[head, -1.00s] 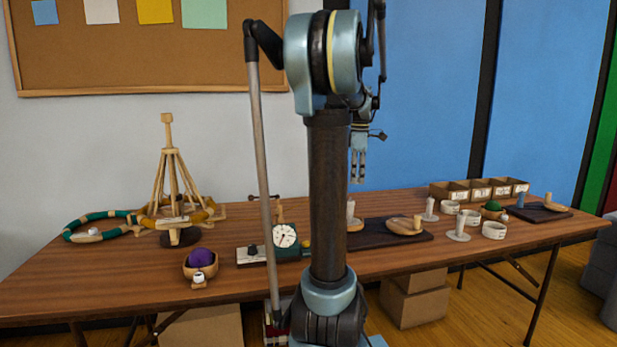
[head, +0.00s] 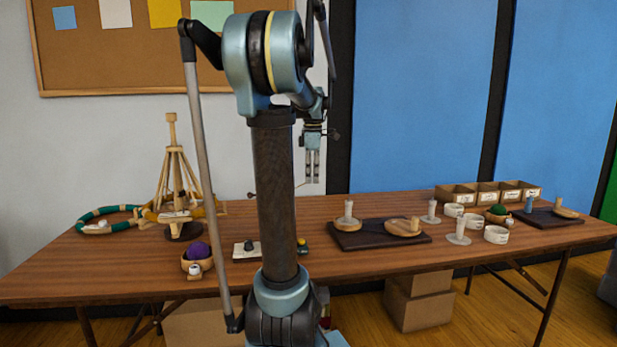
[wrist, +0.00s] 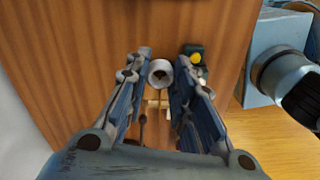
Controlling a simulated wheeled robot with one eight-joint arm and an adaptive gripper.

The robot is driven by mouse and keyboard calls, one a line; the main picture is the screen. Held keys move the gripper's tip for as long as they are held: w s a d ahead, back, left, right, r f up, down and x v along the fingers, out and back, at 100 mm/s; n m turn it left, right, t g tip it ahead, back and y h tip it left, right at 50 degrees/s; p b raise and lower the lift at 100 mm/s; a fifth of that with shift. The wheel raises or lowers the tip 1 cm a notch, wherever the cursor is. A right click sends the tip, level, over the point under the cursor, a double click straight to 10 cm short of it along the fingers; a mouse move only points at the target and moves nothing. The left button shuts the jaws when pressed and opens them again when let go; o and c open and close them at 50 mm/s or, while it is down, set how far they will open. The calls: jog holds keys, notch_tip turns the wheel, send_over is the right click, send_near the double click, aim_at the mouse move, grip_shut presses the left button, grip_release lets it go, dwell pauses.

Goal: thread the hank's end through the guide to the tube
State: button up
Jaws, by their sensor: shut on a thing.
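My gripper (head: 313,181) hangs pointing down above the back of the table, right of my arm's column. In the wrist view its fingers (wrist: 167,76) are closed around a small pale round piece with a dark centre, apparently the hank's end (wrist: 160,73). A thin pale strand seems to run left from the fingertips in the head view. The yellow hank (head: 205,211) lies on the wooden swift (head: 176,160) at the left. A dark guide tip (head: 250,195) shows left of my column, apart from the gripper. The winder (head: 246,250) is mostly hidden by my column; I cannot make out its tube.
A green hank ring (head: 92,215) and a bowl with purple yarn (head: 197,262) are at the left. A dark board (head: 372,242) with wooden pieces stands right of the winder. White cups, posts and a divided box (head: 485,193) fill the right. The front edge is mostly clear.

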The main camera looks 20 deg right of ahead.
jog(key=shift+f, duration=0.1)
jog(key=shift+f, duration=4.1)
jog(key=shift+s+d+r, duration=0.1)
jog(key=shift+d+r, duration=0.3)
jog(key=shift+d, duration=2.15)
jog(key=shift+d+r, duration=0.45)
jog(key=shift+d, duration=2.1)
jog(key=shift+s+d+r, duration=0.1)
jog(key=shift+d+r, duration=0.3)
jog(key=shift+d, duration=2.15)
jog(key=shift+f, duration=1.2)
jog(key=o, duration=0.7)
